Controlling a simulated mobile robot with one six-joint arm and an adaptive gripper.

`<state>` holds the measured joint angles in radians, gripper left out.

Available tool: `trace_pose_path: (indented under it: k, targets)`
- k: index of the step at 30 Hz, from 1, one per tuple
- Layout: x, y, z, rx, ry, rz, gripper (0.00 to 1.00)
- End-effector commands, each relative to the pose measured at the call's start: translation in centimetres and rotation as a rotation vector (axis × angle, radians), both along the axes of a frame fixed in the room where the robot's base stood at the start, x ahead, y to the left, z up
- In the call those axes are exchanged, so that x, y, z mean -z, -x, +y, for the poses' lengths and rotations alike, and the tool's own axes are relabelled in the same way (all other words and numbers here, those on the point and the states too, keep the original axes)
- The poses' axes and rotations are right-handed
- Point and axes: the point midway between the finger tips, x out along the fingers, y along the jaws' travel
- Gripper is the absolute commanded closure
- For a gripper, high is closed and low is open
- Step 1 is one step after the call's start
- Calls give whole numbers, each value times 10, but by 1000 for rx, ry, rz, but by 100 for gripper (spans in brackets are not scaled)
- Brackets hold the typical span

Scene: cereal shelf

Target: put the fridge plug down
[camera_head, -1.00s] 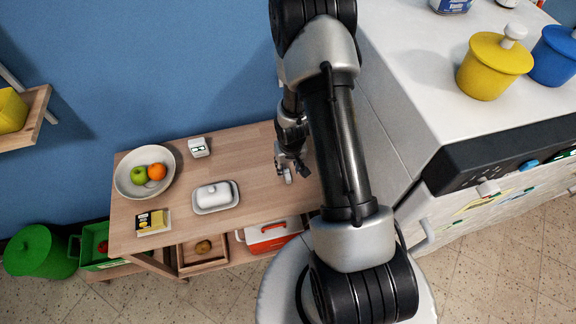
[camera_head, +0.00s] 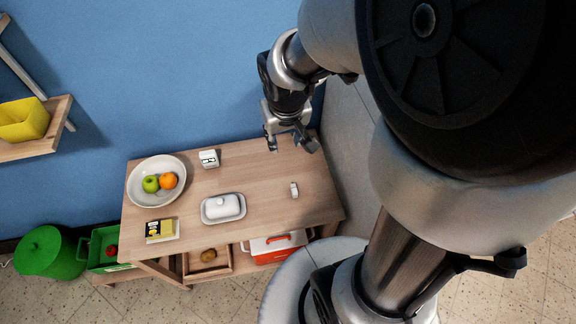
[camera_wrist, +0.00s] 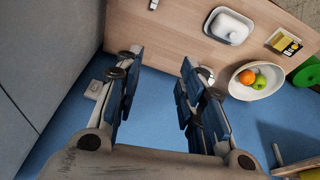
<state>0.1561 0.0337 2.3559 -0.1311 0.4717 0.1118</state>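The fridge plug (camera_head: 294,189), a small white piece, lies on the right part of the wooden table (camera_head: 262,180). In the wrist view, a small white piece that looks like the plug (camera_wrist: 153,5) shows at the top edge, beyond the fingers. My gripper (camera_head: 292,143) is open and empty, raised near the table's back right edge and apart from the plug. The wrist view shows the two fingers (camera_wrist: 155,75) wide apart with nothing between them. No cord can be made out on the plug.
The table also holds a fruit bowl (camera_head: 134,186), a white butter dish (camera_head: 223,208), a yellow-and-black pack (camera_head: 161,230) and a small white box (camera_head: 208,158). The blue wall stands close behind my gripper. A grey side panel (camera_head: 347,140) is at its right.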

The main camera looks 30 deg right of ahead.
Motion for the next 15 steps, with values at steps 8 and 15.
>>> trace_pose_path:
  k: [8,15]
  targets:
    - [-90,81,44,-88,-14,-85,64]
    - [-115,139,67,-154,-40,-123,64]
